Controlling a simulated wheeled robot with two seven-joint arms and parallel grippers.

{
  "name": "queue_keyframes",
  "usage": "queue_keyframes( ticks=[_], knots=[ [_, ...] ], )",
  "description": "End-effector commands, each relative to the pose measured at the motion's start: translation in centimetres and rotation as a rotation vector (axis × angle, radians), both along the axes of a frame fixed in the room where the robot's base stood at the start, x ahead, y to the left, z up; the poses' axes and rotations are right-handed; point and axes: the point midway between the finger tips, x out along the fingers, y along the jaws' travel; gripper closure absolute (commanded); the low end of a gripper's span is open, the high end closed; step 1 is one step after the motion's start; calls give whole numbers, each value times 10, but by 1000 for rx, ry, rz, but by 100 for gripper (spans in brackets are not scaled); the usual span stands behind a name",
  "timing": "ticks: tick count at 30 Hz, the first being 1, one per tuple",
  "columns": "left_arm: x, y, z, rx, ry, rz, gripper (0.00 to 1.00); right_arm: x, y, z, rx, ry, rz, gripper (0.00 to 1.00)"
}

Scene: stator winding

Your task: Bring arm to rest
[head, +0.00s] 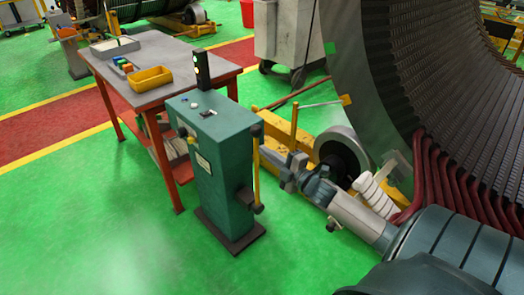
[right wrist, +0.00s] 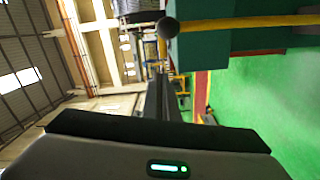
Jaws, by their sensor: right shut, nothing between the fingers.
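My right arm comes in from the lower right in the head view. Its gripper (head: 290,170) is just right of the green control pedestal (head: 215,165), apart from it as far as I can tell. In the right wrist view the gripper's dark fingers (right wrist: 160,85) are together with nothing between them. The pedestal's yellow bar (head: 257,170) stands upright on its right side; in the right wrist view the yellow bar (right wrist: 240,21) and its black end knob (right wrist: 168,28) are close beside the fingers. My left gripper is in neither view.
The large stator (head: 370,75) with red coils (head: 440,175) rises right of the arm. A roller (head: 340,152) and yellow frame (head: 280,125) stand behind the gripper. A work table (head: 170,55) with a yellow bin (head: 151,78) stands behind the pedestal. Green floor (head: 90,220) at the left is clear.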

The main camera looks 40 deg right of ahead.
Motion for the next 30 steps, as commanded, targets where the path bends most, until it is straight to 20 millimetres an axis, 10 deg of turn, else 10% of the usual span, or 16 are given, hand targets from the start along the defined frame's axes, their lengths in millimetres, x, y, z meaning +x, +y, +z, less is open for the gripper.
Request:
queue_keyframes(
  ticks=[23,30],
  knots=[
    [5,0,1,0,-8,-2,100,-4,0,-4,6,6,-3,100],
    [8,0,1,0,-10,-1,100,-12,-3,-60,93,85,-40,100]
  ],
)
